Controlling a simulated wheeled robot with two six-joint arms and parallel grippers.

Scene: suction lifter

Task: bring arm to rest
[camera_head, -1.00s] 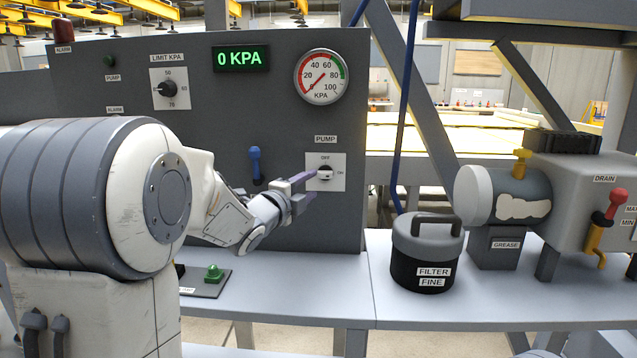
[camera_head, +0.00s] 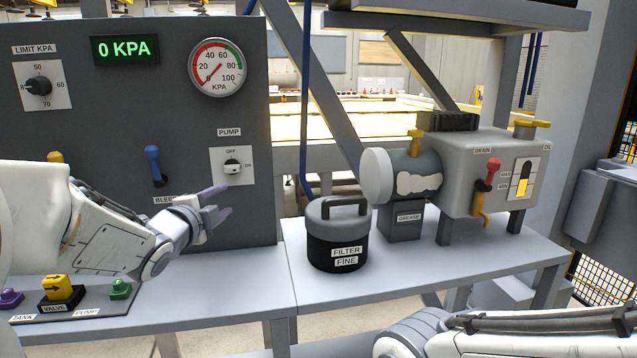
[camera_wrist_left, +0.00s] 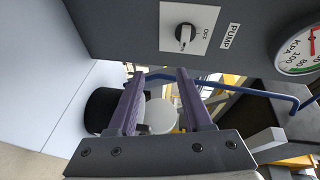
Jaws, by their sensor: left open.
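My left gripper (camera_head: 222,204) is open and empty in the head view, in front of the grey panel and a little below the pump switch (camera_head: 232,167). It is apart from the switch. In the left wrist view its two purple fingers (camera_wrist_left: 158,100) stand apart with nothing between them, and the pump switch (camera_wrist_left: 184,36) shows beyond them. The switch knob is on a white plate marked OFF and ON. My right arm (camera_head: 500,335) shows at the lower right of the head view; its gripper is not in view.
The blue bleed lever (camera_head: 154,165) is close to my left wrist. The filter canister (camera_head: 337,235) stands on the bench (camera_head: 400,282), right of the panel. The pump unit (camera_head: 470,170) is farther right. The gauge (camera_head: 217,67) and display (camera_head: 125,49) read zero.

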